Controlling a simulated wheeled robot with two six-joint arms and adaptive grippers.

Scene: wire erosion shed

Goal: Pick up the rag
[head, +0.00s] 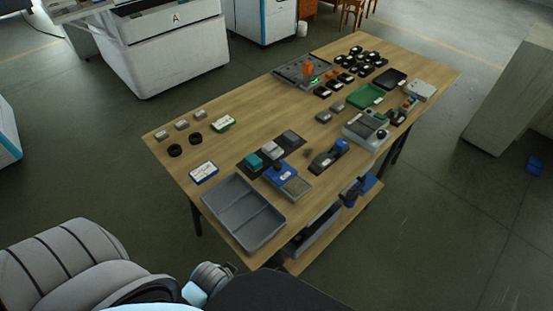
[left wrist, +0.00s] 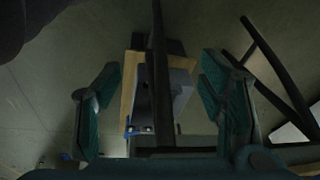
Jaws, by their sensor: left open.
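A small crumpled blue thing (head: 535,165) lies on the floor at the far right of the head view. It may be the rag, but it is too small to be sure. My left gripper (left wrist: 160,88) is open and empty in the left wrist view, its two teal fingers wide apart. Between and beyond them, a wood-edged surface with a grey bin shows at a distance, crossed by a dark bar. Nothing touches the fingers. The fingertips of both grippers are out of the head view.
A long wooden table (head: 235,148) holds a grey divided tray (head: 243,212), a green tray (head: 366,95), tools and several black round parts. Its lower shelf (head: 335,226) carries a grey bin and a blue tool. A pale cabinet (head: 510,90) stands at right. Floor between is clear.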

